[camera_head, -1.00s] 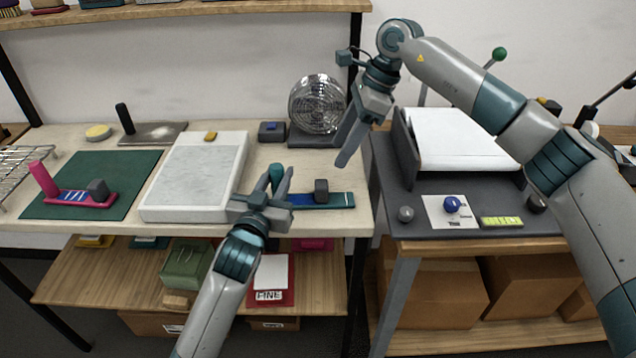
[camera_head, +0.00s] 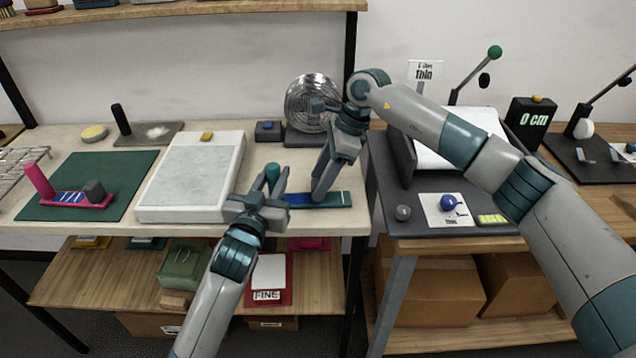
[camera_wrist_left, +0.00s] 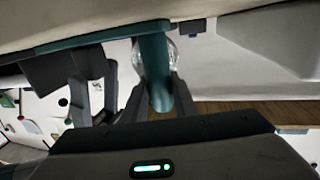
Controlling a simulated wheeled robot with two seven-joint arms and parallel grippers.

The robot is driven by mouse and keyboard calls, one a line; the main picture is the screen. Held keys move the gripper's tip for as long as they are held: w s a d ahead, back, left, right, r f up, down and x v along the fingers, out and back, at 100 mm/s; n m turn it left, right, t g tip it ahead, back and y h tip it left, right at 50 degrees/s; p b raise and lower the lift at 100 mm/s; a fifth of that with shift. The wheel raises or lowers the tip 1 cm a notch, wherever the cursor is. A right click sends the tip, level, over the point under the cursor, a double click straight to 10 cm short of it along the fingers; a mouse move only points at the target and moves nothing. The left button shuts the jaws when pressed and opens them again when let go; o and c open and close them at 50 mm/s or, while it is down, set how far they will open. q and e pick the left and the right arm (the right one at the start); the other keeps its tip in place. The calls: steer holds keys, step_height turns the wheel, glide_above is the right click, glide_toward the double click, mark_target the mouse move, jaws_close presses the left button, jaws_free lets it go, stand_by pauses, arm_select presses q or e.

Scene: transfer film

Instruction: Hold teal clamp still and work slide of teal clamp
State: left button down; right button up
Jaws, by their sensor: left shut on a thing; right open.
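The teal clamp lies near the front right edge of the left table, with its flat teal base (camera_head: 341,200) and an upright teal post (camera_head: 272,173). My left gripper (camera_head: 271,181) is shut on the post, which also stands between its fingers in the left wrist view (camera_wrist_left: 155,70). My right gripper (camera_head: 321,194) is open and points down at the base, right of the post. Its fingers hide the clamp's grey slide block in the head view. The dark block (camera_wrist_left: 50,70) shows in the left wrist view close to the right gripper's fingers; contact is unclear.
A white-topped slab (camera_head: 190,180) stands left of the clamp. A pink clamp (camera_head: 70,198) lies on a green mat (camera_head: 122,187). A round metal fan (camera_head: 311,101) stands behind.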

steer(key=shift+x, duration=0.9)
jaws_close()
steer(key=shift+d, duration=2.8)
steer(key=shift+a, duration=0.1)
jaws_free()
